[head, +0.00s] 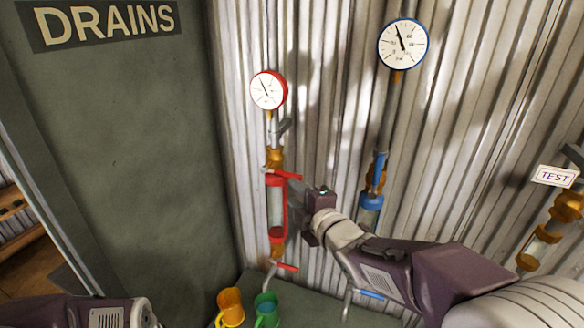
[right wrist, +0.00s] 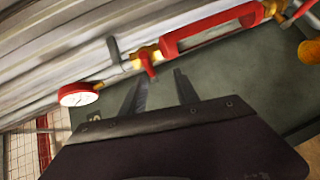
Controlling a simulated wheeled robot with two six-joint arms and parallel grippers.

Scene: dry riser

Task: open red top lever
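The red top lever (head: 287,174) sits on a brass valve (head: 274,158) above a red-ended sight glass (head: 276,208), and points right in the head view. In the right wrist view the red lever (right wrist: 149,64) points toward my fingers. My right gripper (head: 298,187) is just right of and slightly below the lever. In the right wrist view my right gripper (right wrist: 161,76) has its two dark fingers apart, with the lever's end near the gap between the tips. I cannot tell whether they touch. My left gripper is not in view.
A red-rimmed gauge (head: 268,90) is above the valve; a lower red lever (head: 286,266) is below. A blue-fitted pipe (head: 372,200) with a gauge (head: 403,44) stands to the right. Yellow (head: 230,308) and green (head: 266,310) mugs stand below. Corrugated wall is close behind.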

